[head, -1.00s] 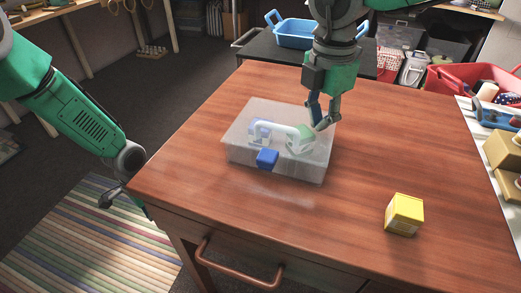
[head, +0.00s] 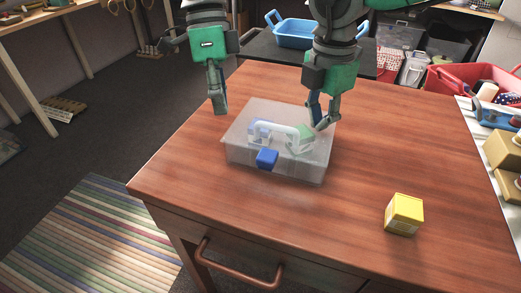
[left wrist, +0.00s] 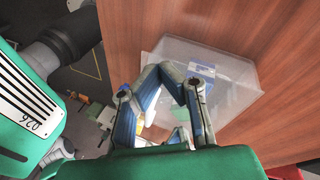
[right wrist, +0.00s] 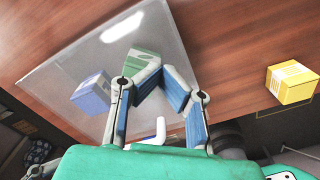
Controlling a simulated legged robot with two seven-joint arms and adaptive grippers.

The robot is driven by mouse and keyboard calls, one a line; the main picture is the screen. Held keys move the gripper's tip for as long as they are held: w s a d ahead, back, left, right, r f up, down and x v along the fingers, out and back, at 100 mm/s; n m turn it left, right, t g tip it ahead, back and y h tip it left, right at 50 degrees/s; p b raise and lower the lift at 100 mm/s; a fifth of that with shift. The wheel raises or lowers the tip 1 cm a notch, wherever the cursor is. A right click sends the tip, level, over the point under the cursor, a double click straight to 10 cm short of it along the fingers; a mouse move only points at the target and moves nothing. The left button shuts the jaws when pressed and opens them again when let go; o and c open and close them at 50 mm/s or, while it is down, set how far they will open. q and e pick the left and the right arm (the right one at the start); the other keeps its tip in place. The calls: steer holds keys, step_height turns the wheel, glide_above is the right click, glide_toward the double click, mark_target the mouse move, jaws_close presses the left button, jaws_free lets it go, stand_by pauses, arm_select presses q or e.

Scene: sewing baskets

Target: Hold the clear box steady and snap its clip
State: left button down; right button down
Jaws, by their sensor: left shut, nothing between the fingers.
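Blurred blue and green shapes show through the lid. My left gripper (head: 219,108) is shut and empty, in the air by the box's far left corner; the left wrist view shows the box (left wrist: 235,75) beyond its fingers. My right gripper (head: 320,124) has its fingertips together at the box's right side, over the lid's edge; whether they touch it is unclear.
A yellow block (head: 404,214) lies on the table (head: 350,200) to the right of the box. A blue basket (head: 295,33) stands on a dark surface behind. The front of the table is clear.

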mark_target(262, 157)
arm_select(q)
steer(key=s+d+r+m, duration=0.1)
steer(key=d, duration=0.1)
steer(key=s+d+r+m+g, duration=0.1)
steer(key=s+d, duration=0.1)
steer(key=d, duration=0.1)
steer(key=s+d+r+m+g, duration=0.1)
steer(key=s+d+r, duration=0.1)
steer(key=shift+s+d, duration=0.15)
arm_select(e)
steer(key=shift+d+f, duration=0.15)
arm_select(q)
steer(key=shift+x, duration=2.85)
steer(key=shift+d, duration=0.1)
steer(key=shift+x, duration=1.65)
steer(key=shift+a, duration=0.35)
steer(key=shift+d+v, duration=0.25)
steer(key=shift+v, duration=0.75)
steer(key=shift+d+v, duration=0.2)
steer(key=shift+v, duration=0.75)
steer(key=v, duration=1.2)
steer(key=shift+a, duration=0.2)
